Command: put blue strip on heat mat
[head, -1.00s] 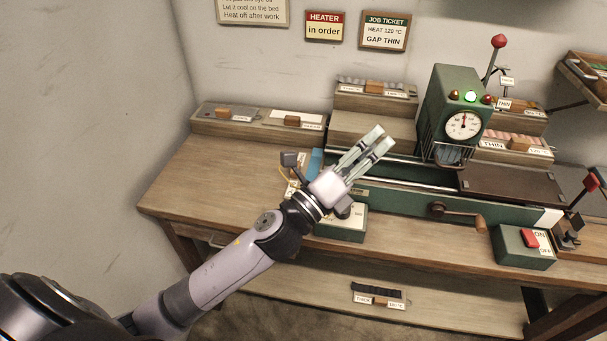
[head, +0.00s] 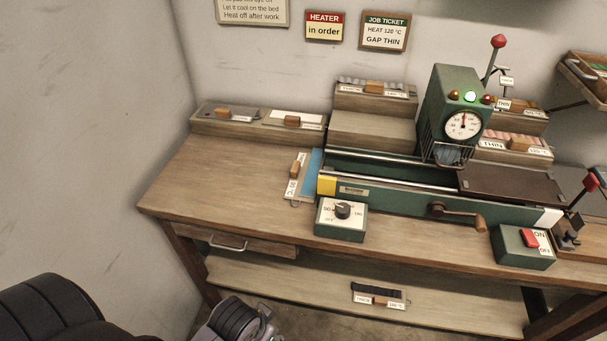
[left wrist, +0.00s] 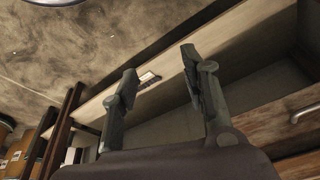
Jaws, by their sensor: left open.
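The blue strip (head: 314,168) lies near the left end of the green machine, beside a pale labelled card with a wooden knob. Part of it is hidden by the machine's yellow-marked end. A dark brown flat plate (head: 512,180) lies on the right of the machine bed; I cannot tell whether it is the heat mat. My left gripper (left wrist: 160,62) is open and empty in the left wrist view, low in front of the bench near the drawer and lower shelf. In the head view only part of my left arm shows at the bottom. My right gripper is not in view.
A dial box (head: 341,219) and a red-switch box (head: 524,247) stand at the bench's front edge. A crank (head: 459,214) sticks out of the machine. A dark labelled holder (head: 379,297) lies on the lower shelf. The bench's left part (head: 225,170) is clear.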

